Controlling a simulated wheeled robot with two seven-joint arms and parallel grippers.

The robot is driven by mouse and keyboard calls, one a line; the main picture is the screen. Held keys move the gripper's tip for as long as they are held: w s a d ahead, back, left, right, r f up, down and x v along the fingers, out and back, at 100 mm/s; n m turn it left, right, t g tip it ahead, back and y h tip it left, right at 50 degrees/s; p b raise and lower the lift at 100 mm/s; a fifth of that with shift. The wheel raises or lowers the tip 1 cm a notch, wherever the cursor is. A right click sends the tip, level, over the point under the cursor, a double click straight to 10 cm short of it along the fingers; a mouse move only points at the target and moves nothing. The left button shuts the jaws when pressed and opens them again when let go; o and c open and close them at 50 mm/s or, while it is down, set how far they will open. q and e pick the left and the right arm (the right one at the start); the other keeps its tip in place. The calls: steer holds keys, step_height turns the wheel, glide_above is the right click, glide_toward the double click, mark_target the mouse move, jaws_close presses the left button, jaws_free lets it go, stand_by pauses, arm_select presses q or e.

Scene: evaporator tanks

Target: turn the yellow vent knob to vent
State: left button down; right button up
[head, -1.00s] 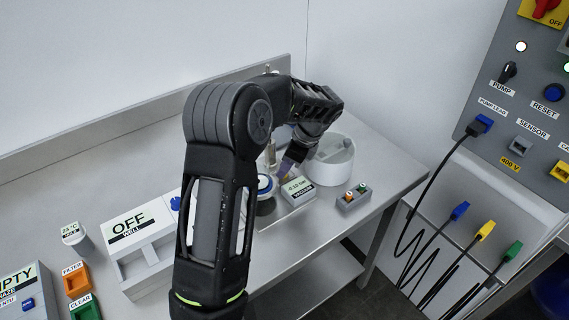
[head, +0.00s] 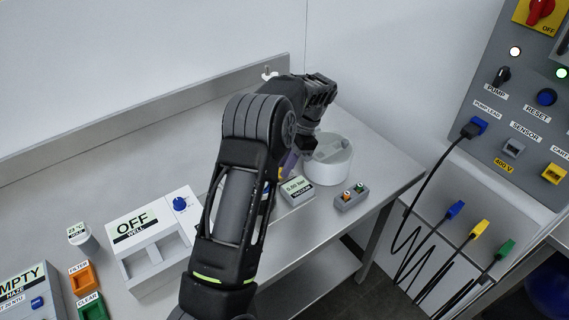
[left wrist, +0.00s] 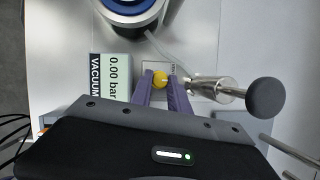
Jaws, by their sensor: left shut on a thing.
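The small round yellow vent knob (left wrist: 160,79) shows in the left wrist view, beside the vacuum display. My left gripper (left wrist: 161,84) has its two purple fingers on either side of the knob, shut on it. The knob has a small pale mark towards its right. The vacuum display (left wrist: 115,72) reads 0.00 bar; it also shows in the head view (head: 296,188). In the head view my left gripper (head: 288,164) reaches down just behind the display, and the knob is mostly hidden there. My right gripper is in neither view.
A steel fitting with a dark round knob (left wrist: 266,97) lies close right of the fingers. A blue-rimmed round vessel (left wrist: 132,8) is above. A white cylinder (head: 329,162) and a small grey box (head: 350,197) stand near the gripper.

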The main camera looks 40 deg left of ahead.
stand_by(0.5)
arm_select(q)
steer(key=c, duration=1.3)
jaws_free()
steer(key=shift+o, duration=0.2)
